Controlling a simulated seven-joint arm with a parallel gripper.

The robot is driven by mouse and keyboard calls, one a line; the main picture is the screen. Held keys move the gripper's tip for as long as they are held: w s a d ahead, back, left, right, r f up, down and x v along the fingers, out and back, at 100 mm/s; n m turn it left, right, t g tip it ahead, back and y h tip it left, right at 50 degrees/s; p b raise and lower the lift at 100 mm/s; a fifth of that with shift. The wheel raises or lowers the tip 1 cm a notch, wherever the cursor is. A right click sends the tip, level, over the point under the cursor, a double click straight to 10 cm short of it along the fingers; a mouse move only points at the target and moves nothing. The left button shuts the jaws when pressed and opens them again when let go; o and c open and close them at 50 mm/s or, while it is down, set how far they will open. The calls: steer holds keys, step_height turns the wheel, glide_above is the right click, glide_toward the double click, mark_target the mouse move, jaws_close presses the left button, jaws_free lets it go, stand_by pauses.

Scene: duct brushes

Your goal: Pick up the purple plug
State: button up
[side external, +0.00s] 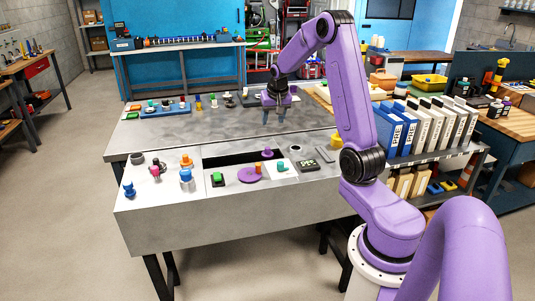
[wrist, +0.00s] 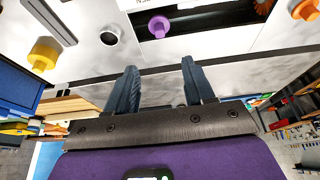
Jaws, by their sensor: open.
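The purple plug (side external: 267,153) is a small knob-like piece at the right part of a long dark slot in the light front panel. In the wrist view the purple plug (wrist: 158,26) shows at the top centre, with a round head, against the dark slot. My gripper (side external: 274,116) is above the grey table behind the panel, pointing down, empty and apart from the plug. In the wrist view my gripper (wrist: 160,82) has its two blue-grey fingers spread, with the plug beyond their tips.
A purple disc (side external: 250,175) lies in front of the slot, with an orange piece (side external: 258,168) beside it. A yellow knob (side external: 336,140) is right of the slot. An orange-topped knob (side external: 186,160) and a blue one are left. White and blue binders (side external: 430,125) stand at the right.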

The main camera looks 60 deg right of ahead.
glide_above(268, 148)
steer(key=s+a, duration=0.2)
step_height(268, 148, down, 10)
steer(key=shift+f, duration=0.15)
steer(key=shift+x, duration=3.15)
steer(key=shift+w+d, duration=0.1)
jaws_close()
